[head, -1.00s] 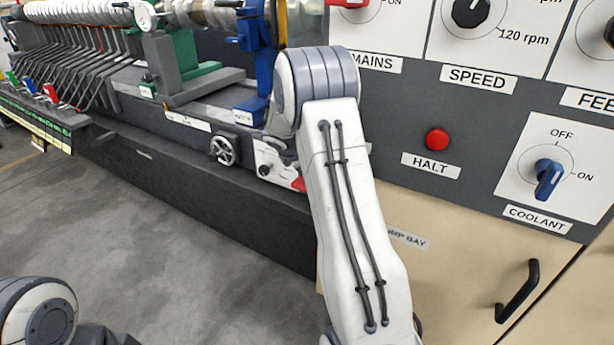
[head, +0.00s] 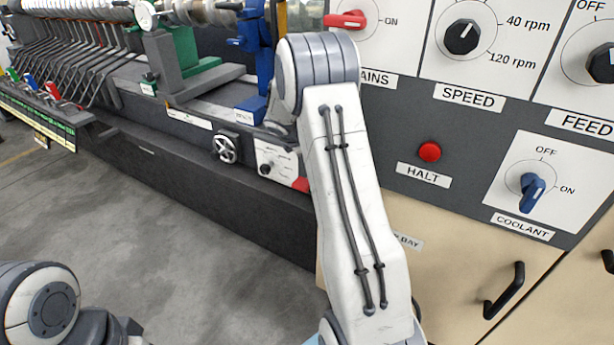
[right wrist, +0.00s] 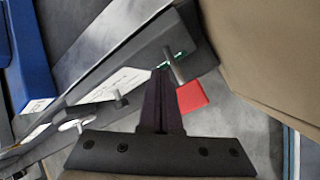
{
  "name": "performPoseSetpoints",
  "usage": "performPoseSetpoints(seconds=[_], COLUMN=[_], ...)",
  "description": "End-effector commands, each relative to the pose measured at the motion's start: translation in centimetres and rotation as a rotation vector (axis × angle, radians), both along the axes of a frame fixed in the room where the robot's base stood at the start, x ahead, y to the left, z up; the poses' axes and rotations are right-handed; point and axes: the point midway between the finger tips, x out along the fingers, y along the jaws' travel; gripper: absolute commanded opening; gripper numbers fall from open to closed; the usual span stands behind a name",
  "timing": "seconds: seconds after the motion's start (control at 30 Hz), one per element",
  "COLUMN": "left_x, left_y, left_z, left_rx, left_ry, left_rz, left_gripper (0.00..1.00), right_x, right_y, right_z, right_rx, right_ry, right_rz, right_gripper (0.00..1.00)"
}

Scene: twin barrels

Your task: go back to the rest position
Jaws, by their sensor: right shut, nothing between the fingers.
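My right arm (head: 355,200) rises from the bottom middle of the head view, its elbow in front of the machine. The right gripper (right wrist: 162,73) shows in the right wrist view. Its two dark fingers are together and nothing is held between them. They point toward grey machine surfaces, and a red piece (right wrist: 192,96) appears just right of the fingertips. I cannot tell the exact gap to it. Part of my left arm (head: 45,305) shows at the lower left of the head view. Its gripper is out of the picture.
A control panel with the SPEED knob (head: 462,37), red HALT button (head: 429,152) and blue COOLANT switch (head: 532,193) stands at right. Below it is a beige door with a black handle (head: 504,291). The lathe-like machine with a handwheel (head: 224,149) runs left. Grey floor (head: 180,235) is open.

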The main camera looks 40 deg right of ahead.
Motion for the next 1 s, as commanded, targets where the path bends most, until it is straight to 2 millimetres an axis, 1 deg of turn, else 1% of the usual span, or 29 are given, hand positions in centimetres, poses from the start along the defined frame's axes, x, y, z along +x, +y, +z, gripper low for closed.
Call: performPoseSetpoints(seconds=[0.57, 0.67, 0.77, 0.87, 0.9, 0.97, 1.0], left_x=[0.0, 0.0, 0.0, 0.0, 0.0, 0.0, 0.0], left_y=[0.0, 0.0, 0.0, 0.0, 0.0, 0.0, 0.0], left_z=[0.0, 0.2, 0.9, 2.0, 2.5, 3.2, 3.7], left_rx=[0.000, 0.000, 0.000, 0.000, 0.000, 0.000, 0.000], left_ry=[0.000, 0.000, 0.000, 0.000, 0.000, 0.000, 0.000], left_rz=[0.000, 0.000, 0.000, 0.000, 0.000, 0.000, 0.000], left_gripper=[0.50, 0.50, 0.50, 0.50, 0.50, 0.50, 0.50], right_x=[0.0, 0.0, 0.0, -1.0, -1.7, -3.3, -4.6], right_y=[0.0, 1.0, 4.4, 10.4, 13.2, 17.4, 20.1], right_z=[0.0, 0.5, 2.2, 4.7, 5.7, 7.1, 8.0], right_rx=[0.000, 0.011, 0.052, 0.132, 0.173, 0.237, 0.280], right_ry=[-0.001, -0.009, -0.034, -0.071, -0.083, -0.098, -0.104], right_rz=[-0.001, -0.005, -0.026, -0.069, -0.092, -0.132, -0.157], right_gripper=[0.00, 0.00, 0.00, 0.00, 0.00, 0.00, 0.00])
